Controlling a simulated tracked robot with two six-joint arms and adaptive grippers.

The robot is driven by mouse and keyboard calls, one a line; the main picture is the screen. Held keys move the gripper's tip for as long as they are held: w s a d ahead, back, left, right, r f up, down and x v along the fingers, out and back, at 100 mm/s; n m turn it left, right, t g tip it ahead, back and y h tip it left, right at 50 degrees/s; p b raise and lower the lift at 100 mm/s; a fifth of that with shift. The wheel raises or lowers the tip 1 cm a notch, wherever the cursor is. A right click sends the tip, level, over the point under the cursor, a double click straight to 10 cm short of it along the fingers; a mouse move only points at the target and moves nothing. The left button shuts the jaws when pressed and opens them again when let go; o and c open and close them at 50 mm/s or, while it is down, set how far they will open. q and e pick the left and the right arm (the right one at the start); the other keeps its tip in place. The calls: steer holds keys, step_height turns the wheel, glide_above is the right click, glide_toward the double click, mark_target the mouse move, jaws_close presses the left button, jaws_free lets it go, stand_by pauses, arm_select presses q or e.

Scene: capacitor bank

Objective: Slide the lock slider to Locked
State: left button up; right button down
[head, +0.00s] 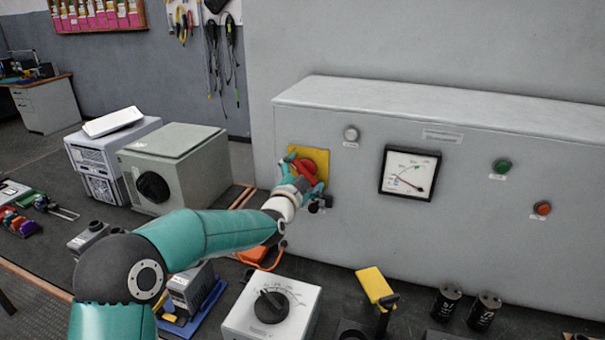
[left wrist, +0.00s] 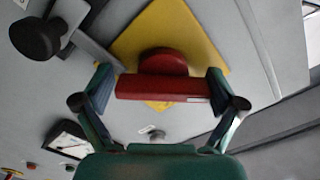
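The lock slider appears to be the black knob on a grey bar, just below the yellow plate on the cabinet front. The black knob (head: 314,207) also shows at the upper left of the left wrist view (left wrist: 37,38). Its Locked marking cannot be read. A red handle (left wrist: 160,88) stands out from the yellow plate (head: 318,156). My left gripper (head: 298,172) is at this handle, its fingers spread wide around the two ends. Whether they touch it is unclear. The knob is outside the fingers. My right gripper is not in view.
The grey cabinet (head: 480,215) carries a dial meter (head: 409,173), a green lamp (head: 502,167) and a red lamp (head: 541,208). In front of it are a box with a black dial (head: 271,308), a yellow-topped tool (head: 375,285) and two black capacitors (head: 483,311).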

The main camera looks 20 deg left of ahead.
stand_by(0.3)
arm_select(q)
steer(key=shift+s, duration=0.15)
steer(key=shift+s+r, duration=0.1)
steer(key=shift+s, duration=0.2)
steer(key=s, duration=1.1)
steer(key=shift+a, duration=0.2)
